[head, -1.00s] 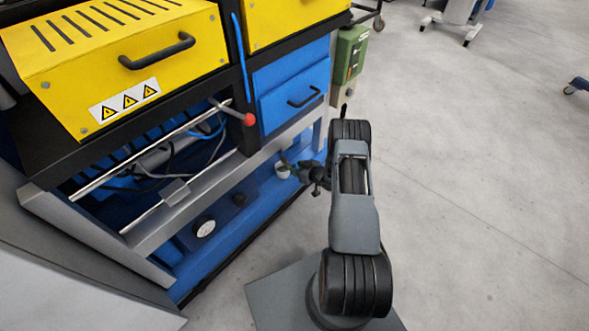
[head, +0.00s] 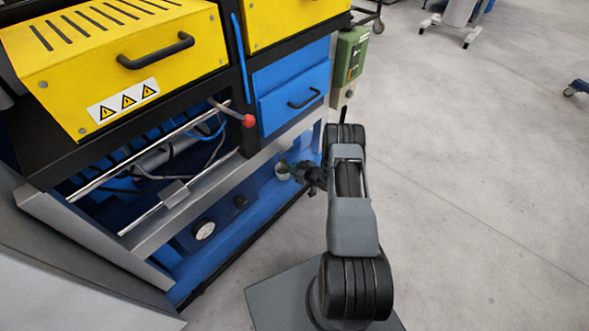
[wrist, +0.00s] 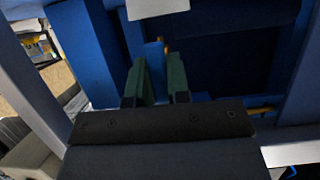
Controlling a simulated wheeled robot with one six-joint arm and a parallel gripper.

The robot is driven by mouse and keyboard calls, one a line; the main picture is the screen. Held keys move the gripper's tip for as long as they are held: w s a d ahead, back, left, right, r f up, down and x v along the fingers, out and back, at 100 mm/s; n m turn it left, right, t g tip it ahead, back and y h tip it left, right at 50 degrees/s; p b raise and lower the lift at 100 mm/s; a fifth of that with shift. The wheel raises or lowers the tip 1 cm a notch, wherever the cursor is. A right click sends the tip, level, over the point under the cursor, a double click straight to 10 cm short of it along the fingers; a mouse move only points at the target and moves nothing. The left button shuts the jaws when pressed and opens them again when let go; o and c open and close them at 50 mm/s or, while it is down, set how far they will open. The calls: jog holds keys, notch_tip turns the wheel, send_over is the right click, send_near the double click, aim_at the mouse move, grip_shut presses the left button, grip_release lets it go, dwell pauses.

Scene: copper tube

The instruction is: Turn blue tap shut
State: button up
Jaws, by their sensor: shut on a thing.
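In the wrist view, my gripper (wrist: 162,80) has its two green-padded fingers closed on the blue tap (wrist: 153,54), a flat blue handle between them. Brass-coloured pipe shows just behind the tap. The lower part of the handle is hidden by the fingers and the gripper body. In the head view, my gripper (head: 290,166) reaches left into the lower right of the machine's open bay. The tap itself cannot be made out there.
The machine's grey frame rail (head: 200,190) runs along the open bay. A blue drawer (head: 290,92) and a red-knobbed lever (head: 248,120) are above. A small white cup-like part (head: 282,174) sits beside the gripper.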

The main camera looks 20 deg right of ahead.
grip_shut()
jog(key=shift+f, duration=0.1)
jog(key=n+h+b, duration=0.1)
jog(key=n+t+b, duration=0.1)
jog(key=n, duration=0.1)
jog(key=shift+a+f+h+b, duration=0.15)
jog(key=shift+h+b, duration=0.15)
jog(key=shift+h, duration=0.1)
jog(key=n+h+b, duration=0.1)
jog(key=n+b, duration=0.1)
jog(key=n+t+h+b, duration=0.1)
jog(key=b, duration=0.1)
jog(key=shift+s+a+f+n+t+b, duration=0.1)
jog(key=shift+f+n+t+b, duration=0.05)
jog(key=shift+n+t+b, duration=0.2)
jog(key=n+t+h+b, duration=0.1)
jog(key=n+t+b, duration=0.1)
jog(key=n+b, duration=0.2)
jog(key=shift+f+b, duration=0.1)
jog(key=shift+b, duration=0.6)
jog(key=shift+n+t+b, duration=0.55)
jog(key=shift+n+b, duration=0.75)
jog(key=shift+n, duration=0.05)
jog(key=shift+r, duration=0.2)
jog(key=o, duration=0.7)
grip_release()
